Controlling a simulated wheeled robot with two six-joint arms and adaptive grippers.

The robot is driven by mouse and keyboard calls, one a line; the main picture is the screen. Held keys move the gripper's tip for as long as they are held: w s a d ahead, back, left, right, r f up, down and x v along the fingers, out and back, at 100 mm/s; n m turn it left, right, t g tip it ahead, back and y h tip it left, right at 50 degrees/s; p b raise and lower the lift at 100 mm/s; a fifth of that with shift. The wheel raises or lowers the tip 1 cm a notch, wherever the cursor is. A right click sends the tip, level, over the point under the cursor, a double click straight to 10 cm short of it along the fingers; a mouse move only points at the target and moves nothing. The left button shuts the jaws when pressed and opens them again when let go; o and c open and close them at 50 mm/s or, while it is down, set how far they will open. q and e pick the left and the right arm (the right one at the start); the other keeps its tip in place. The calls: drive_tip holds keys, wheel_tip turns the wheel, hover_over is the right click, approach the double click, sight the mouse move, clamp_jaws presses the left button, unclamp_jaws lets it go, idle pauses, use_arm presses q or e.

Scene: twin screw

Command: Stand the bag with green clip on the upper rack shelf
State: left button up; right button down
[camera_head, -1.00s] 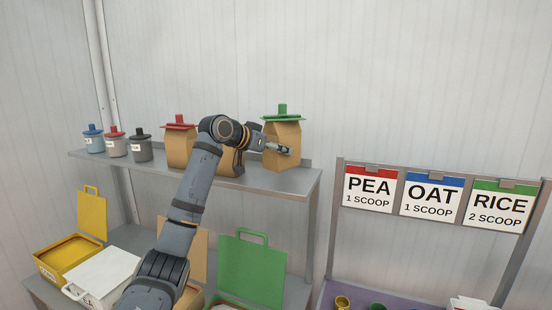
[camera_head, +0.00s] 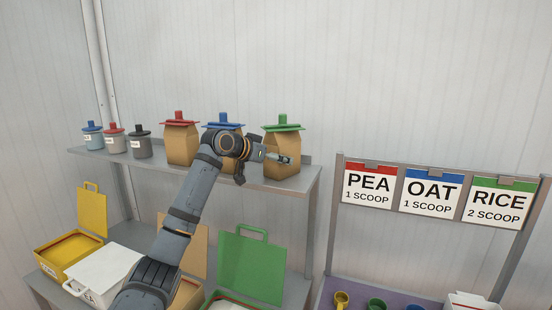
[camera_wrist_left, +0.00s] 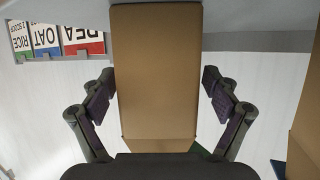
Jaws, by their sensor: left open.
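The brown paper bag with the green clip (camera_head: 281,158) stands upright at the right end of the upper rack shelf (camera_head: 243,181). In the left wrist view the brown bag (camera_wrist_left: 157,75) fills the middle, between the two open fingers, with a gap visible on each side. A sliver of green shows at its lower right. My left gripper (camera_wrist_left: 160,105) is open. My right gripper is not in view.
A red-clip bag (camera_head: 181,143) and a blue-clip bag (camera_head: 222,124) stand to the left on the shelf, the latter partly behind my arm. Three small lidded jars stand further left, including a dark one (camera_head: 140,146). A sign rail with a RICE card (camera_head: 497,207) is at right.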

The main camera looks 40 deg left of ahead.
use_arm(q)
drive_tip(key=shift+r, duration=0.1)
drive_tip(key=shift+s, duration=0.3)
drive_tip(key=b+v, duration=0.5)
drive_tip(key=v, duration=0.6)
drive_tip(key=shift+s+r, duration=0.2)
drive_tip(key=shift+a+f, duration=0.1)
